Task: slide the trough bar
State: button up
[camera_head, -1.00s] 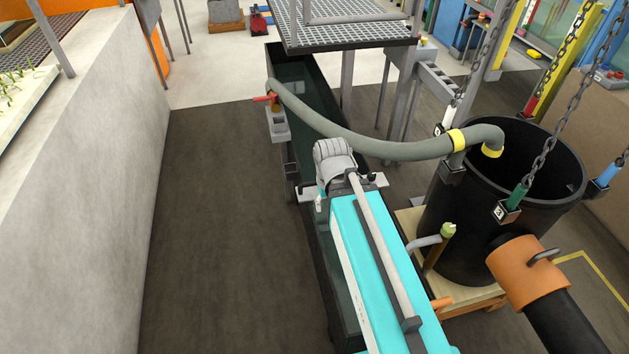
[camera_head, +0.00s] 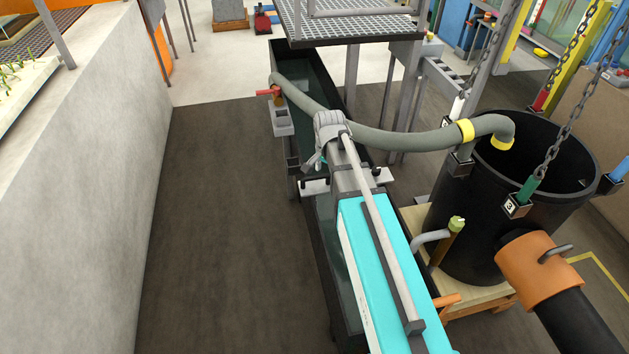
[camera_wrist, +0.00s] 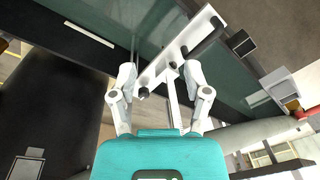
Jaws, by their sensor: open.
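The trough bar (camera_head: 314,187) lies crosswise over the long dark trough (camera_head: 283,62), with pale ends at both sides and dark knobs. In the wrist view the bar (camera_wrist: 178,52) runs diagonally, and a thin pale stem comes from it toward me. My gripper (camera_wrist: 160,78) is open, its two light grey fingers apart on either side of the stem. I cannot tell whether either finger touches it.
A grey-green hose (camera_head: 390,140) crosses the trough just beyond my wrist and runs to a black tub (camera_head: 470,235) at right, hung about with chains. A grating platform (camera_head: 350,28) overhangs the far trough. A concrete wall (camera_head: 85,190) stands left, with clear floor (camera_head: 215,220) between.

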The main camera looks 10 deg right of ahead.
aim_at(318, 176)
jog(key=w+f+m+t+b, duration=0.1)
jog(key=w+f+m+b, duration=0.2)
jog(key=w+m, duration=0.5)
jog(key=w, duration=0.4)
jog(key=shift+d+f, duration=0.35)
jog(key=shift+f, duration=0.05)
jog(key=shift+f+b, duration=0.1)
jog(key=shift+b, duration=0.2)
jog(key=w+f+b, duration=0.1)
jog(key=f+b, duration=0.8)
jog(key=w+f+b, duration=0.1)
jog(key=f+b, duration=0.3)
jog(key=shift+w+f, duration=0.15)
jog(key=shift+w, duration=0.2)
jog(key=shift+c, duration=0.2)
grip_shut()
